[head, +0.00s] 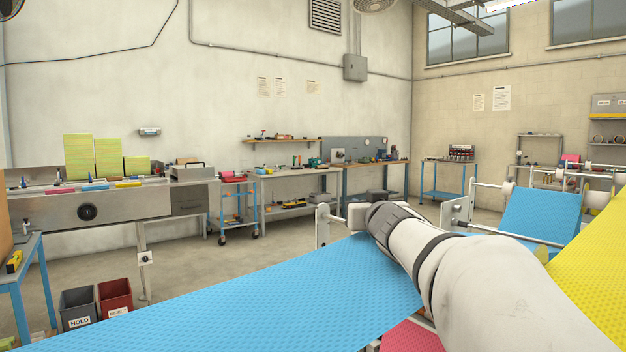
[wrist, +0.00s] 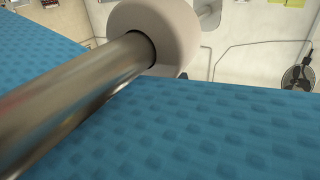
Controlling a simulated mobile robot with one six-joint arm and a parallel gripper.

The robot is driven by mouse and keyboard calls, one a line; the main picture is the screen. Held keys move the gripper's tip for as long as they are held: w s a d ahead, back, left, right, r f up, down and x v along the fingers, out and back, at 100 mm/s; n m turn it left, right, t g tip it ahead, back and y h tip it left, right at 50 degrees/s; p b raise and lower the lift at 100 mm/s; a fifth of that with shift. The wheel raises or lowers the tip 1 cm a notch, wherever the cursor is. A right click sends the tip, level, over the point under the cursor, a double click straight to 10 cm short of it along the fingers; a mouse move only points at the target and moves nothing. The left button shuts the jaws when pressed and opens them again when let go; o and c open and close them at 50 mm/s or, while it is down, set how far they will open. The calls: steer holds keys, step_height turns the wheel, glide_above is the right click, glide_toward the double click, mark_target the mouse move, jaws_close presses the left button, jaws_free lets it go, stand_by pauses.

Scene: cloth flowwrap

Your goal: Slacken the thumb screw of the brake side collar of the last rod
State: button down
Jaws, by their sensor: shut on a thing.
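In the wrist view a shiny metal rod (wrist: 75,100) runs up from the lower left over blue dimpled cloth (wrist: 200,125). A cream round collar (wrist: 177,35) sits around its far end; I cannot tell whether it is the brake side collar. No thumb screw can be made out. My gripper's fingers show in neither view; the arm hides that spot in the head view.
Pink cloth (head: 410,337) lies below. A conveyor (head: 125,210) and grey and red bins (head: 115,300) stand at the left. The middle floor is clear.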

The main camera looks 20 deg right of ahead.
steer(key=shift+r+n+y+p, duration=0.1)
steer(key=shift+n+y+p, duration=1)
steer(key=shift+p, duration=1.45)
steer(key=shift+a+f+y+p, duration=0.15)
steer(key=shift+f+y+p, duration=0.1)
steer(key=shift+y+p, duration=0.35)
steer(key=c, duration=1.3)
jaws_free()
steer(key=shift+r, duration=0.1)
steer(key=shift+s, duration=0.1)
steer(key=s+p, duration=0.1)
steer(key=s, duration=0.6)
steer(key=shift+s, duration=0.35)
